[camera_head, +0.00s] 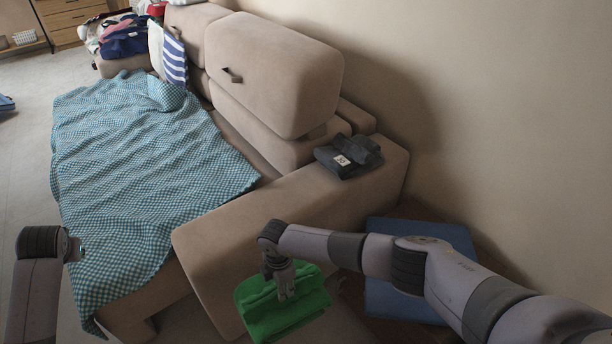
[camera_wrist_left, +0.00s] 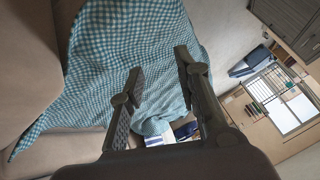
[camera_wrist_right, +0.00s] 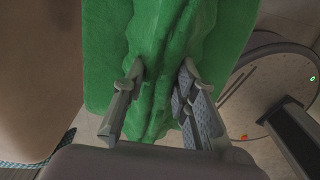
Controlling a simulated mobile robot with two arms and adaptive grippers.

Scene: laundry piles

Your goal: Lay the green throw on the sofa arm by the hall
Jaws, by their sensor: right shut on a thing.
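The green throw (camera_head: 283,308) hangs folded from my right gripper (camera_head: 284,288), in front of the near sofa arm (camera_head: 250,220) and below its top. In the right wrist view the fingers (camera_wrist_right: 160,95) are shut on a bunched ridge of the throw (camera_wrist_right: 225,50). The near sofa arm is beige, with a folded dark grey garment (camera_head: 340,160) with a white label on its top, towards the wall. The front part of that top is bare. My left gripper (camera_wrist_left: 158,85) is open and empty in the left wrist view. In the head view its fingers are hardly visible.
A teal checked blanket (camera_head: 140,170) covers the sofa seat and hangs over its front. A blue flat thing (camera_head: 400,300) lies on the floor right of the sofa arm, partly behind my right arm. Clothes (camera_head: 125,38) and a striped cushion (camera_head: 175,60) are at the far end.

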